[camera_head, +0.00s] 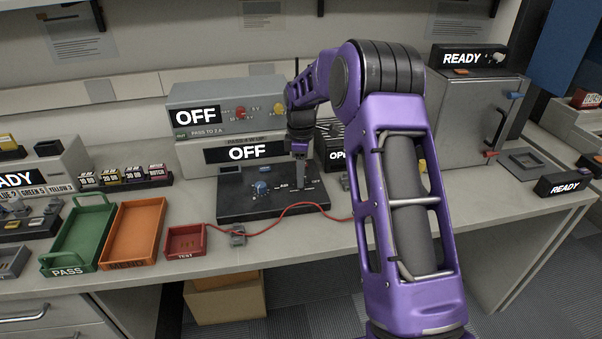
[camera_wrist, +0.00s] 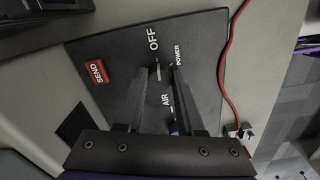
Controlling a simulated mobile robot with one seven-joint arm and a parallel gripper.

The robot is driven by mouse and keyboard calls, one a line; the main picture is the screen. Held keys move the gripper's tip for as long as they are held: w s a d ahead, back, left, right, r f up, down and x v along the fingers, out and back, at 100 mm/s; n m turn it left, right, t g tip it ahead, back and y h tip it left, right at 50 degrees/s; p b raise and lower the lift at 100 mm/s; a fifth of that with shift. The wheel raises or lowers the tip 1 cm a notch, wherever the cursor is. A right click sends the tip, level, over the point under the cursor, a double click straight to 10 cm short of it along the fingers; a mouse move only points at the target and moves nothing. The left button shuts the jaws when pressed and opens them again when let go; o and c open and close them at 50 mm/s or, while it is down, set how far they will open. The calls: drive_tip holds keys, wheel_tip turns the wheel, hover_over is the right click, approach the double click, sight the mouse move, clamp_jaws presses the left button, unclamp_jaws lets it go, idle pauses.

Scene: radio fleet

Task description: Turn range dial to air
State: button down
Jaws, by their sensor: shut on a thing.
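A dark control panel (camera_head: 235,208) lies on the bench with a blue dial (camera_head: 262,188) on its left half; this seems to be the range dial. In the wrist view the blue dial (camera_wrist: 175,128) is mostly hidden behind my gripper's base and fingers. An "AIR" label lies between the dial and my fingertips. My gripper (camera_head: 301,176) is down at the panel, to the right of the dial and apart from it. In the wrist view my gripper (camera_wrist: 166,68) is shut on a small pale power switch (camera_wrist: 158,72) beside the "OFF" and "POWER" labels.
A red "SEND" button (camera_wrist: 97,72) is on the same panel. A red cable (camera_head: 290,208) runs along the panel's front. Stacked units reading "OFF" (camera_head: 185,155) stand behind it. Red (camera_head: 186,254), orange (camera_head: 118,264) and green (camera_head: 70,268) trays lie left.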

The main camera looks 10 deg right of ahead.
drive_tip(key=m+p, duration=0.1)
drive_tip(key=m, duration=0.3)
drive_tip(key=shift+r+p, duration=0.15)
drive_tip(key=shift+p, duration=0.2)
drive_tip(key=m+p, duration=0.1)
drive_tip(key=m, duration=0.3)
drive_tip(key=shift+m, duration=0.3)
drive_tip(key=m+p, duration=0.1)
drive_tip(key=m, duration=0.3)
drive_tip(key=shift+a+m, duration=0.1)
drive_tip(key=shift+m, duration=0.2)
drive_tip(key=m, duration=0.4)
drive_tip(key=shift+m+p, duration=0.3)
drive_tip(key=shift+p, duration=0.1)
drive_tip(key=m, duration=0.4)
drive_tip(key=shift+p, duration=0.4)
drive_tip(key=m+p, duration=0.1)
drive_tip(key=m, duration=0.4)
drive_tip(key=m+p, duration=0.1)
drive_tip(key=m, duration=0.3)
drive_tip(key=shift+a, duration=0.1)
drive_tip(key=shift+m+p, duration=0.4)
drive_tip(key=shift+m, duration=1.7)
